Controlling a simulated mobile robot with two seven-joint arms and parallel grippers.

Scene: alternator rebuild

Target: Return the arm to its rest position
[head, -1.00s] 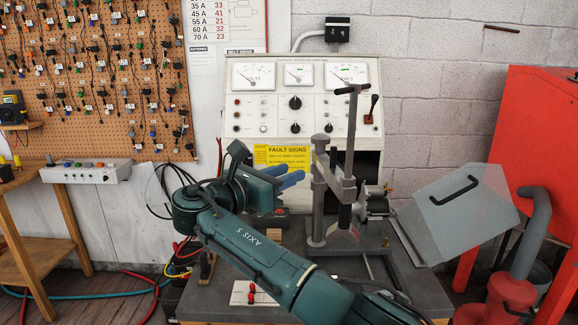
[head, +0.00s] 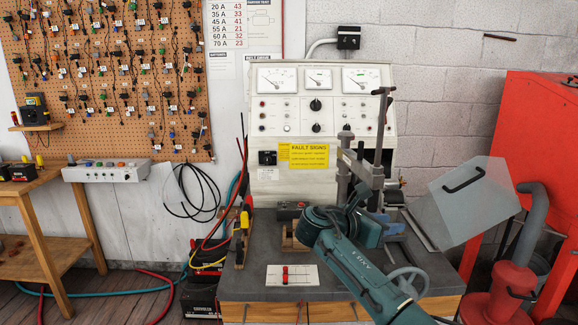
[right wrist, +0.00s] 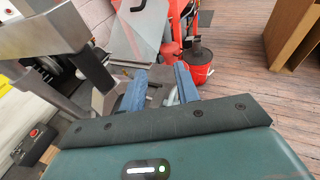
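My right arm (head: 365,272), teal with an axis label, reaches in from the lower right of the head view over the grey bench top. My right gripper (head: 392,228) is low beside the grey clamp stand, its blue fingers partly hidden behind the wrist. In the right wrist view the two blue fingers of the gripper (right wrist: 159,88) stand apart, with no object clearly held between them. My left gripper is not in view.
The grey clamp stand (head: 343,165) with a T-handle rises close by the wrist. A clear shield (head: 468,205) and a red canister (head: 497,295) stand at right. The test panel (head: 300,112) is behind. A white switch plate (head: 292,276) lies on the bench (head: 250,255).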

